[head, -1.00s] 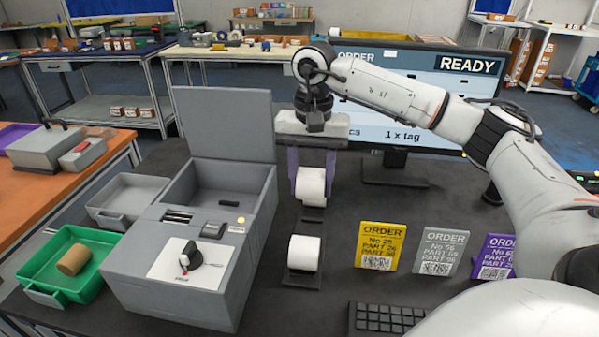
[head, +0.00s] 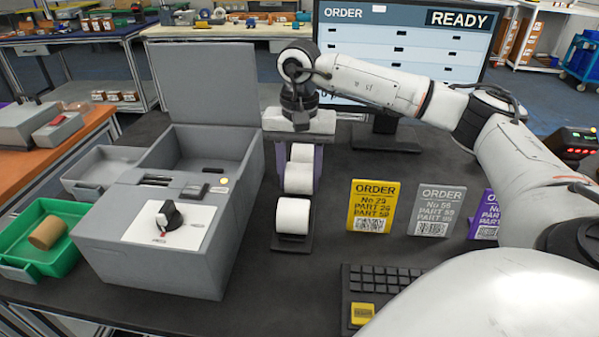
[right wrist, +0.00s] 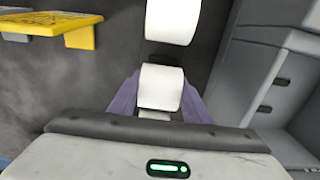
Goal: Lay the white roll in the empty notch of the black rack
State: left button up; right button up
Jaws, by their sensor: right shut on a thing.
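My right gripper (head: 299,176) has purple fingers pointing down and is shut on a white roll (head: 298,178), one finger on each side. The held roll (right wrist: 160,87) also shows between the fingers in the right wrist view. It is low at the black rack (head: 290,244), in line between a front white roll (head: 292,216) and another white roll (head: 301,152) behind it, partly hidden. The notch under the held roll is hidden, so I cannot tell whether the roll touches the rack. My left gripper is not in view.
A grey machine with a dial (head: 150,235) stands close left of the rack. Yellow (head: 373,207), grey (head: 436,211) and purple order cards stand to the right. A keyboard (head: 385,280) is at the front and a monitor (head: 400,55) behind. A green tray (head: 60,262) lies far left.

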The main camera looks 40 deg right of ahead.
aim_at(299, 168)
jog(key=shift+f, duration=0.45)
jog(key=o, duration=1.2)
notch_tip(299, 168, up, 10)
jog(key=shift+r, duration=0.2)
